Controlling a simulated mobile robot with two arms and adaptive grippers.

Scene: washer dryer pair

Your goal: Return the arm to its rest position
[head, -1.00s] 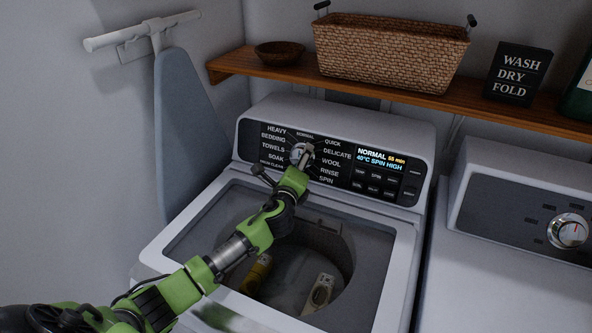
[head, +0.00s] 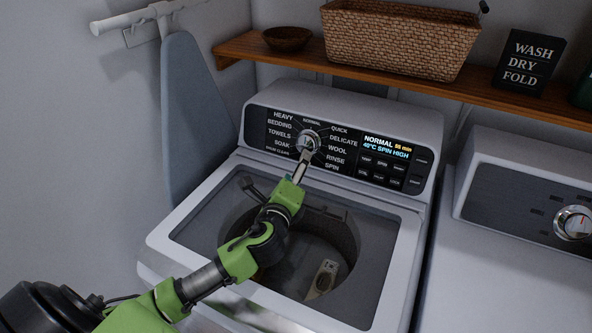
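My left arm comes in from the lower left across the open top of the washer (head: 405,245). Its gripper (head: 303,160) is at the lower edge of the round cycle knob (head: 309,139) on the washer's panel. The fingers overlap the knob's lower edge in the view, and I cannot tell whether they touch it. The fingers look slim and close together, but their gap does not show clearly. The panel's display (head: 387,146) reads NORMAL, 55 min, 40°C, SPIN HIGH. My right gripper is out of view.
A pale item (head: 322,278) lies in the washer drum. A wooden shelf (head: 240,50) above holds a bowl (head: 287,38), a wicker basket (head: 400,40) and a sign (head: 524,62). An ironing board (head: 190,120) hangs at left. A second machine (head: 500,275) stands at right.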

